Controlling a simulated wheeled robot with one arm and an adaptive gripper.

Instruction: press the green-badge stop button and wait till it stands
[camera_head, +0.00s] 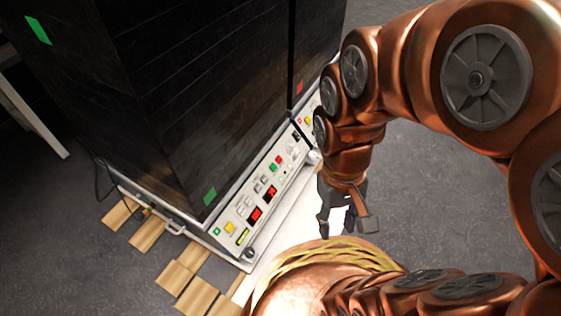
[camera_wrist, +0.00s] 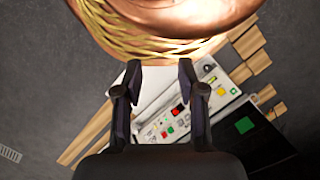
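The green-badge shaker is a tall black cabinet (camera_head: 190,110) with green badges, one low on its front (camera_head: 209,195); that badge also shows in the wrist view (camera_wrist: 244,125). Its slanted white control panel (camera_head: 218,240) carries lit red displays (camera_head: 255,214), a green button (camera_head: 271,169) and a red button (camera_head: 278,160) beside it. The small red button also shows in the wrist view (camera_wrist: 164,134); its label is unreadable. My gripper (camera_head: 336,228) is open and empty, right of the panel and apart from it. In the wrist view its fingers (camera_wrist: 160,68) stand wide apart.
A second black unit with a red badge (camera_head: 299,87) adjoins behind, with its own panel (camera_head: 312,104). Wooden slats (camera_head: 182,276) lie under and before the machine. A white surface (camera_head: 290,225) runs beside the panel. Grey floor (camera_head: 60,240) is open at left.

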